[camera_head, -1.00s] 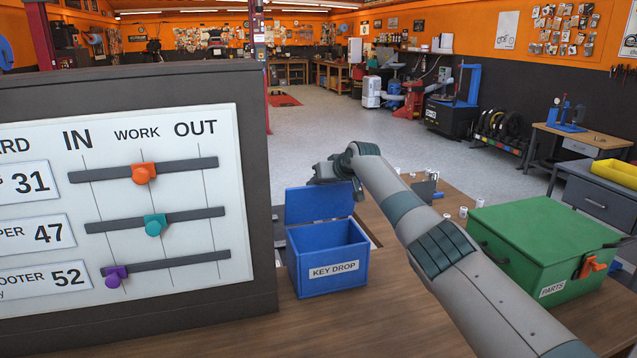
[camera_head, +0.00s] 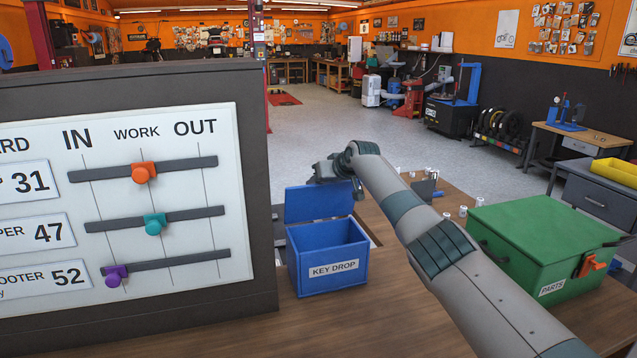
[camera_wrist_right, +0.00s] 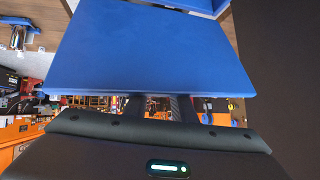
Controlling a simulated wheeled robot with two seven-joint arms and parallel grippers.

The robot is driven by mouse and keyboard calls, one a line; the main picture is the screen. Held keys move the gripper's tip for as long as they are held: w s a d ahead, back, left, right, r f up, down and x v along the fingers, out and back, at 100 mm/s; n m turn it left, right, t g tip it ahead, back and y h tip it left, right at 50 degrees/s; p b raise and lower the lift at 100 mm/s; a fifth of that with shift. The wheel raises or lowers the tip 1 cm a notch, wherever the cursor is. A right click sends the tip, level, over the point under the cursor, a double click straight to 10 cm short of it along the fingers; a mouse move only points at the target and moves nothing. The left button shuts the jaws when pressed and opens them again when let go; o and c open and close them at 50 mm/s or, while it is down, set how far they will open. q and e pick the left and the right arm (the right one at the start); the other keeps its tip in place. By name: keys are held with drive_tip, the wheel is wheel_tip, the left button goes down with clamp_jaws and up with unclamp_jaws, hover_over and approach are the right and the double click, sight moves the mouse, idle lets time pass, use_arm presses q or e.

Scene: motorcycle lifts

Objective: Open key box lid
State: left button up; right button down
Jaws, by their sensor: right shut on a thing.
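The blue key box (camera_head: 328,262), labelled KEY DROP, stands on the wooden bench right of the board. Its lid (camera_head: 310,207) is raised, standing about upright at the back, and the box mouth is open. My right gripper (camera_head: 328,176) is at the lid's top edge; its fingertips are hidden in the head view. In the right wrist view the lid (camera_wrist_right: 150,50) fills the upper middle, and my right gripper (camera_wrist_right: 160,100) is shut on its edge. My left gripper is not in view.
The dark-framed board (camera_head: 262,200) with coloured sliders stands close on the left. A green PARTS box (camera_head: 535,235) with an orange latch sits on the right. Small white cylinders (camera_head: 463,211) stand behind the box. The bench front is clear.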

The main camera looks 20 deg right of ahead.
drive_tip(key=shift+s+f, duration=0.1)
drive_tip(key=shift+f, duration=0.55)
drive_tip(key=c, duration=1.5)
unclamp_jaws()
drive_tip(key=shift+d+r, duration=0.15)
drive_tip(key=shift+r, duration=0.25)
